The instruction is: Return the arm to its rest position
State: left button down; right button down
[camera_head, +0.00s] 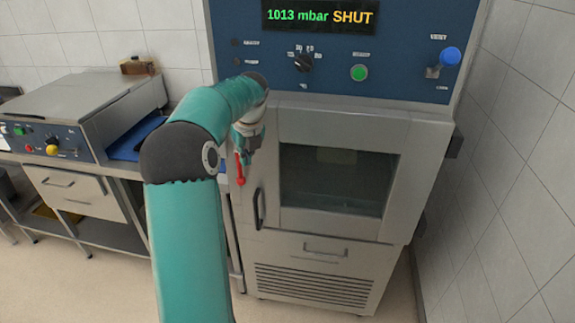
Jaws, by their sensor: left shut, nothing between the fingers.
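My left arm rises through the middle of the head view, teal with dark joints, and bends toward the front of the oven. My left gripper (240,164) is shut and holds nothing. It points down at the left edge of the oven door (340,176), above the dark door handle (259,208). A red part (240,181) shows right at the fingertips; I cannot tell whether they touch it. My right gripper is not in view.
The oven's blue panel (405,50) has a display reading "1013 mbar SHUT", a green button (359,73) and a blue-knobbed lever (450,57). A steel counter unit (80,105) stands at the left. A tiled wall closes the right side.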

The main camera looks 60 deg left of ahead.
pick_arm(q)
jog(key=v, duration=0.9)
jog(key=shift+s+r, duration=0.25)
jog(key=shift+s, duration=0.1)
